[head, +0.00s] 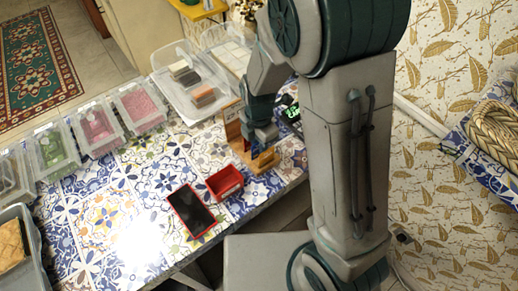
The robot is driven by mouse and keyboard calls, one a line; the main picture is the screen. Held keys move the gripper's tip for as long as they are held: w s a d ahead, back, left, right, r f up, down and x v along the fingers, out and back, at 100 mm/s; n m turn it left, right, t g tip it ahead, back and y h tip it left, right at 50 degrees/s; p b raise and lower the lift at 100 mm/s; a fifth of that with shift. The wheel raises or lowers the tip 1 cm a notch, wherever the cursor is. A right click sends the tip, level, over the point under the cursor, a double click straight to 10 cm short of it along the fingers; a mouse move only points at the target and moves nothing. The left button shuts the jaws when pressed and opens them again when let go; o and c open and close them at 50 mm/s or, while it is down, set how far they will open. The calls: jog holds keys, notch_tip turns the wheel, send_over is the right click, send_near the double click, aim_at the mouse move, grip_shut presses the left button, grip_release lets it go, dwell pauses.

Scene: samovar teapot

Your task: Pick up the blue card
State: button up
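I cannot make out a blue card for certain. My gripper (262,142) is at the end of my arm, low over the right part of the tiled table (110,212). A small dark-blue patch shows at its end; I cannot tell whether it is part of the gripper or a card. Just below is a small orange-brown wooden piece (263,161), with an upright wooden piece (233,122) to the left. I cannot tell whether the gripper touches them. The fingertips are too small and hidden to read.
A red open box (225,182) and a black-faced, red-edged tablet (193,211) lie near the front edge. Clear bins with pink (139,105) and green (53,147) contents line the back left; a larger clear bin (172,88) stands behind.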

grip_shut()
jog(key=shift+r, duration=0.1)
notch_tip(320, 180, up, 9)
jog(key=shift+r, duration=0.1)
notch_tip(320, 180, up, 6)
jog(key=p, duration=0.3)
jog(key=shift+p, duration=0.35)
jog(key=shift+f, duration=0.2)
dwell(0.6)
